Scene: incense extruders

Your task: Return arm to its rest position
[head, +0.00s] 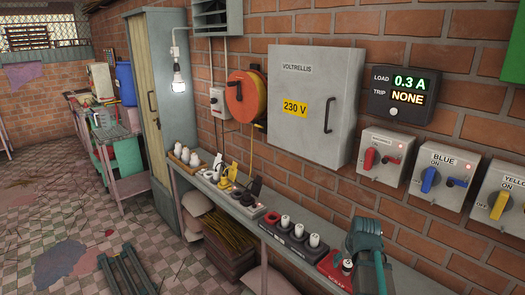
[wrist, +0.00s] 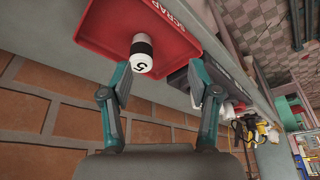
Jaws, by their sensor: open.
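My gripper (wrist: 161,82) shows in the wrist view with its two teal fingers spread apart and nothing between them. A red tray marked SCRAP (wrist: 192,32) lies beyond the fingertips. A white cylinder with a dark band and the number 5 (wrist: 141,56) is in that tray, apart from both fingers. In the head view, a teal part of my arm (head: 366,242) is at the bench's near right end, beside the red tray (head: 327,267). The cylinder (head: 347,265) shows there too. My fingertips cannot be made out clearly in the head view.
A narrow bench (head: 262,228) runs along the brick wall, carrying several white-topped cylinders in dark holders (head: 297,240) and plugs. Above it are a grey VOLTRELLIS cabinet (head: 312,75), a load display (head: 401,95) and coloured switch boxes (head: 437,182). The tiled floor at left is largely open.

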